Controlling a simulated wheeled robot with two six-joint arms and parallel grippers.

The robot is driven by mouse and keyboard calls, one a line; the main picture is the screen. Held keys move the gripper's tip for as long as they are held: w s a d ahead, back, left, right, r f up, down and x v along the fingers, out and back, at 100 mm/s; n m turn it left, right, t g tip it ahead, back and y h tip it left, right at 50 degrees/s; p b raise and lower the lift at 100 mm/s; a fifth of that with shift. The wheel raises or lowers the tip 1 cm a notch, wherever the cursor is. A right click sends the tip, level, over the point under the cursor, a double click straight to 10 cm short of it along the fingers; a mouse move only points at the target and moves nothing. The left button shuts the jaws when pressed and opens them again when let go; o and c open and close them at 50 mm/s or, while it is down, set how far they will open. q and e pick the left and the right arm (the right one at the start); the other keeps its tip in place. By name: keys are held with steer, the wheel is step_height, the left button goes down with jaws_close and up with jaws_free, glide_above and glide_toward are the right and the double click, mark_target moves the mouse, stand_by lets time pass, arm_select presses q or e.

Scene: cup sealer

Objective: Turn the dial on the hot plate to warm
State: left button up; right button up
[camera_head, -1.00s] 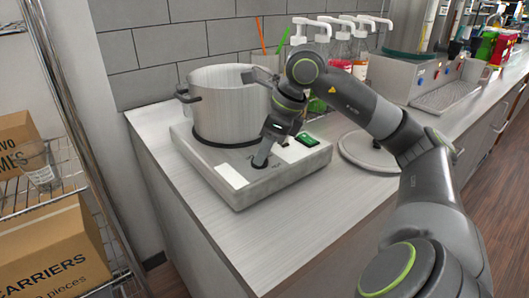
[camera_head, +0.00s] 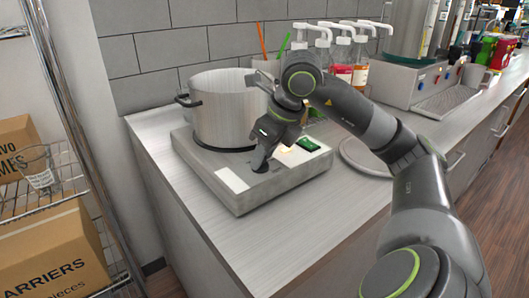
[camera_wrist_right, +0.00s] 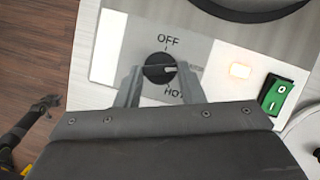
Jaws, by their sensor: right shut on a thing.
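The hot plate (camera_head: 245,199) is a low grey box on the counter with a large steel pot (camera_head: 222,110) on it. Its black round dial (camera_wrist_right: 157,68) sits between the OFF and HOT labels in the right wrist view. The dial's white mark (camera_wrist_right: 171,69) points right, between the two labels. My right gripper (camera_head: 261,163) is shut on the dial, its fingers on either side of it (camera_wrist_right: 158,75). In the head view the gripper mostly hides the dial.
Pump bottles (camera_head: 341,62) stand behind the hot plate by the tiled wall. A round grey plate (camera_head: 366,157) lies to its right. A wire shelf with cardboard boxes (camera_head: 50,250) stands left. The counter front (camera_head: 255,250) is clear.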

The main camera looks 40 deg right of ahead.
steer(key=o, duration=1)
arm_select(q)
steer(key=shift+w, duration=0.5)
arm_select(e)
steer(key=shift+r, duration=0.1)
arm_select(q)
steer(key=shift+s+r+p, duration=0.3)
steer(key=shift+r+p, duration=0.5)
steer(key=shift+p, duration=0.15)
arm_select(e)
steer(key=v, duration=1.7)
steer(key=shift+s, duration=0.2)
arm_select(q)
steer(key=shift+s, duration=0.15)
